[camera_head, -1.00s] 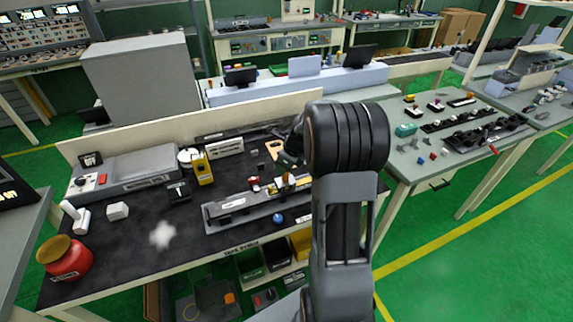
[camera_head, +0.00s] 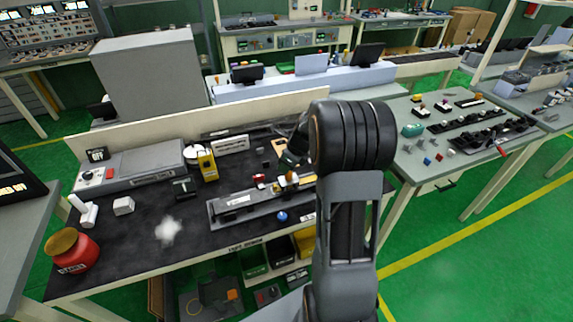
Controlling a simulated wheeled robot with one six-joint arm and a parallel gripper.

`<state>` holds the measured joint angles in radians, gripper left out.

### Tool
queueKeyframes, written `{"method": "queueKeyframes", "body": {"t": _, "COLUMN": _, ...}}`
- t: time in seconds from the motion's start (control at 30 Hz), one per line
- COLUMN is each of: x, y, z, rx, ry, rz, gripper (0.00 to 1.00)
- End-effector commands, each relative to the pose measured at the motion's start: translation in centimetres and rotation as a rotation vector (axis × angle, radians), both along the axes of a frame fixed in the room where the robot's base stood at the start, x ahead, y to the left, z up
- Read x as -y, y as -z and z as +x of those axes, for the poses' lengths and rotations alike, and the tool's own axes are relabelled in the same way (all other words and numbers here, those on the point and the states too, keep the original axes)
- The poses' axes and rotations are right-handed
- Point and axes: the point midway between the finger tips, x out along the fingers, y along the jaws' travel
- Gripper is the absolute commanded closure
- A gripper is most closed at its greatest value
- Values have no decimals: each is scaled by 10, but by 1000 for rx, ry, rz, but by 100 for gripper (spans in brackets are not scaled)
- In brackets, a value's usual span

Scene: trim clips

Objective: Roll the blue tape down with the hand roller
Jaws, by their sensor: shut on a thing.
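My gripper (camera_head: 293,158) is mostly hidden behind my own dark arm. It points down over the right part of a long grey rail fixture (camera_head: 235,207) on the black bench. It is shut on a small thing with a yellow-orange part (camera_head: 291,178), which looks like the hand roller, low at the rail. Whether the roller touches the rail cannot be told. I cannot make out the blue tape; the area under the gripper is small and partly covered.
A small blue ball-like thing (camera_head: 282,216) lies at the rail's front edge. A yellow device (camera_head: 207,166), a grey control box (camera_head: 140,166), a white block (camera_head: 123,206) and a red jar (camera_head: 72,251) stand further left. The bench (camera_head: 205,235) has bare room left of the rail.

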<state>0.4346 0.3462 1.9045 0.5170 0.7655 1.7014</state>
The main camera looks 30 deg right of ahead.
Motion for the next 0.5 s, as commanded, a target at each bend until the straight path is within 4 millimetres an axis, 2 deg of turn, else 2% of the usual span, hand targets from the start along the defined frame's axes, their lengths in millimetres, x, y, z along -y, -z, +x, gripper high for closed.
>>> {"method": "queueKeyframes", "body": {"t": 0.03, "x": 1, "y": 6, "z": -3, "rx": -13, "ry": -1, "rz": 4, "gripper": 100}}
{"method": "queueKeyframes", "body": {"t": 0.5, "x": 18, "y": 6, "z": -5, "rx": -12, "ry": 0, "rz": 4, "gripper": 100}}
